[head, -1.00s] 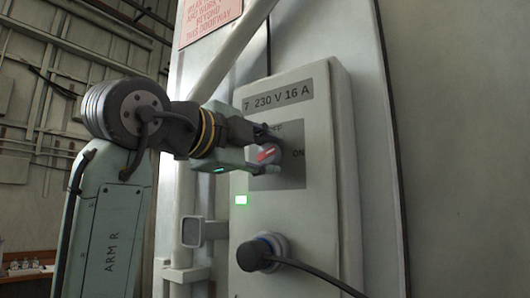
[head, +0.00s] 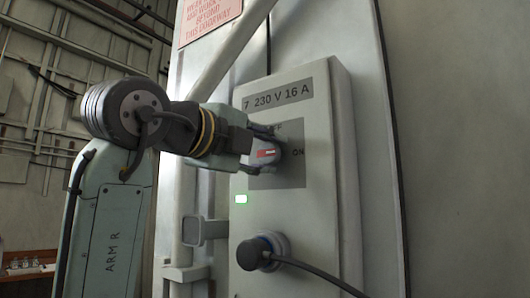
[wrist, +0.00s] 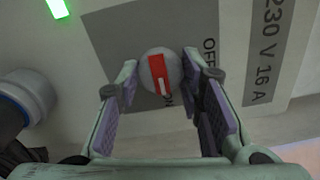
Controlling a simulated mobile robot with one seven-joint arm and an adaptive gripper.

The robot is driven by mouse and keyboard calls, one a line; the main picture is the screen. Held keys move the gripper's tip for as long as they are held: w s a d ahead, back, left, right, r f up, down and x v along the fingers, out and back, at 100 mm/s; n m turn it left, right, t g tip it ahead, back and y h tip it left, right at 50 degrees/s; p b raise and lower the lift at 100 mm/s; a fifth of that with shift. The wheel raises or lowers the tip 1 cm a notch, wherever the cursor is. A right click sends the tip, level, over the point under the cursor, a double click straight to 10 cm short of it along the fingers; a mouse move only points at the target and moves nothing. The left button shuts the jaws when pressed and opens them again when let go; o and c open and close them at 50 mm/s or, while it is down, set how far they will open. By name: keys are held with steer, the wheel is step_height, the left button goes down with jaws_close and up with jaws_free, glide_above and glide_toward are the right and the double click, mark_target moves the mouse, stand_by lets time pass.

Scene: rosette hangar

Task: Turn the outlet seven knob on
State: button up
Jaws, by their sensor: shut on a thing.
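The outlet seven box (head: 310,200) stands on the wall in the head view, labelled "7 230 V 16 A". Its round grey knob (head: 265,153) carries a red bar and sits on a dark grey plate between the OFF and ON marks. In the wrist view the knob (wrist: 160,72) shows its red bar with the pale end towards ON. My gripper (head: 272,150) is shut on the knob, with one finger on each side of it.
A lit green lamp (head: 241,199) is on the box below left of the knob. A plug with a black cable (head: 259,251) is in the socket below. A grey bracket (head: 207,230) stands left of the box. The wall to the right is clear.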

steer(key=o, duration=1.2)
steer(key=shift+c, duration=0.2)
steer(key=shift+s, duration=0.1)
steer(key=v, duration=1.2)
